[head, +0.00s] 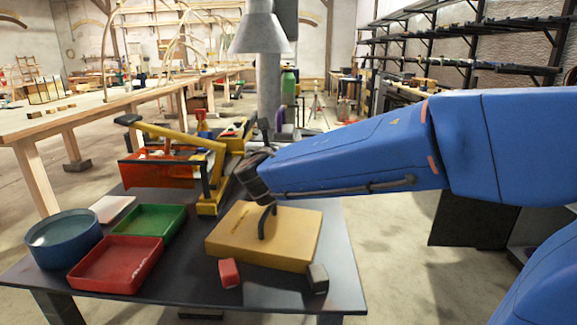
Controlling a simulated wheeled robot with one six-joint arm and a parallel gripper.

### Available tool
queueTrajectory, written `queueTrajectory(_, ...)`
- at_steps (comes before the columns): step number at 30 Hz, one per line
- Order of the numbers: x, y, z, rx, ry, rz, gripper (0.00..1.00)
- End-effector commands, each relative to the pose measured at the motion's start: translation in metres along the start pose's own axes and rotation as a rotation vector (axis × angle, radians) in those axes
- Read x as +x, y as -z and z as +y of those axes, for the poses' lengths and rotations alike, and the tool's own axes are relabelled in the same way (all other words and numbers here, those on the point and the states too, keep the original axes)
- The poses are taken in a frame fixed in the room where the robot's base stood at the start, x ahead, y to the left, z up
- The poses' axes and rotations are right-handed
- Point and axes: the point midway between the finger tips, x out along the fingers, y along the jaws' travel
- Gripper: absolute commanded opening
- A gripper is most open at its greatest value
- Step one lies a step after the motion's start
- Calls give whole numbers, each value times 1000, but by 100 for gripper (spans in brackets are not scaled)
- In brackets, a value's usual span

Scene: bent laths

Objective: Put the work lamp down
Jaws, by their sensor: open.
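A yellow jointed arm with a black end, which looks like the work lamp (176,134), stands on the dark table (190,288). Its upright yellow part comes down at the table's back middle, just left of my gripper. My gripper (251,177) is dark and open at the end of my blue arm, above the back of a yellow block (290,240). No lamp part shows between the jaws, and the view is partly blocked there.
An orange-red bin (150,172), green tray (150,219), red tray (116,263) and blue round tub (63,240) fill the table's left. A small red block (229,272) and a grey block (318,278) lie in front.

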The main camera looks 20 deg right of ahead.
Motion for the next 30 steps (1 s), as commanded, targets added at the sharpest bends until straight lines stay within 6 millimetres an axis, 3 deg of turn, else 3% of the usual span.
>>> queueTrajectory(7, 39, 0, -1, 0, 3, 0, 66)
queueTrajectory(17, 56, -1, -1, 1, 1, 1, 66)
queueTrajectory(30, 103, -3, -4, 1, 1, 1, 66)
